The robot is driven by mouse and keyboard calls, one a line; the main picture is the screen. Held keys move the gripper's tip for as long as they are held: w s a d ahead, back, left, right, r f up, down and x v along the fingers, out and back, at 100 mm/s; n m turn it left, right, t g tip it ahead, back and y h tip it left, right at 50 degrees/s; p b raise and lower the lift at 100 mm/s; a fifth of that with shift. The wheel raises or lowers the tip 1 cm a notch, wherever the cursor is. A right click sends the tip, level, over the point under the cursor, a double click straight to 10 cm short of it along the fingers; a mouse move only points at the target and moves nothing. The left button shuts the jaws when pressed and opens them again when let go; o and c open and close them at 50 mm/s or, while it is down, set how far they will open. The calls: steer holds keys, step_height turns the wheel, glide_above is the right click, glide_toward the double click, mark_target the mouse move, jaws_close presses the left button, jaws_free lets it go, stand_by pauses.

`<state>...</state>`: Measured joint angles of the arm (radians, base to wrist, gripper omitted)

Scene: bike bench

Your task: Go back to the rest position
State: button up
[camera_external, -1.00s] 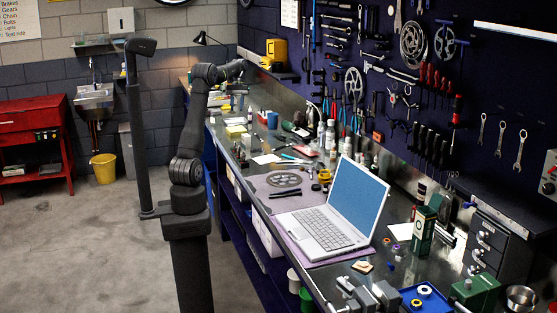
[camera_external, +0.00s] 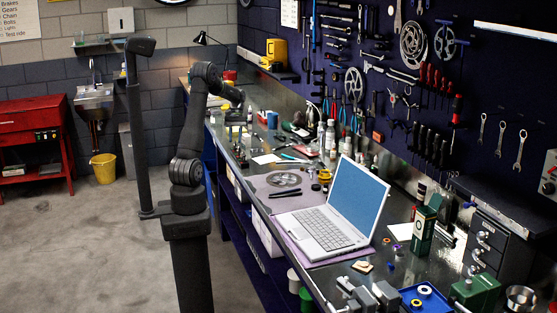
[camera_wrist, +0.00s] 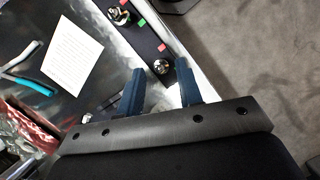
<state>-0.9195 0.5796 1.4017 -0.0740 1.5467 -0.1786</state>
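My gripper (camera_wrist: 160,72) shows in the wrist view as two dark blue fingers standing apart, with nothing held between them. Beyond the fingertips a dark strip (camera_wrist: 138,38) with green and red marks lies near the bench edge, with a shiny round metal piece (camera_wrist: 161,67) on it. In the external view my gripper (camera_external: 236,118) hangs from my bent arm over the far part of the bench. Its fingers are too small to make out there.
A white printed sheet (camera_wrist: 73,50) and teal-handled pliers (camera_wrist: 28,80) lie at left in the wrist view. An open laptop (camera_external: 335,215) stands on a purple mat on the near bench. The tool wall (camera_external: 400,100) rises behind. The floor (camera_external: 100,250) at left is open.

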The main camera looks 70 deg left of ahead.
steer(key=shift+d+f, duration=0.15)
steer(key=shift+f, duration=0.2)
steer(key=shift+r, duration=0.1)
steer(key=v, duration=1.7)
steer(key=x, duration=1.7)
steer(key=shift+s, duration=0.1)
steer(key=n+t, duration=0.1)
steer(key=n, duration=0.3)
steer(key=shift+s+n+t, duration=0.2)
steer(key=shift+n+t, duration=0.2)
steer(key=n+t, duration=0.2)
steer(key=n, duration=0.4)
steer(key=shift+s, duration=0.15)
steer(key=shift+s+r+t, duration=0.1)
steer(key=shift+r+t, duration=0.2)
steer(key=shift+r, duration=0.05)
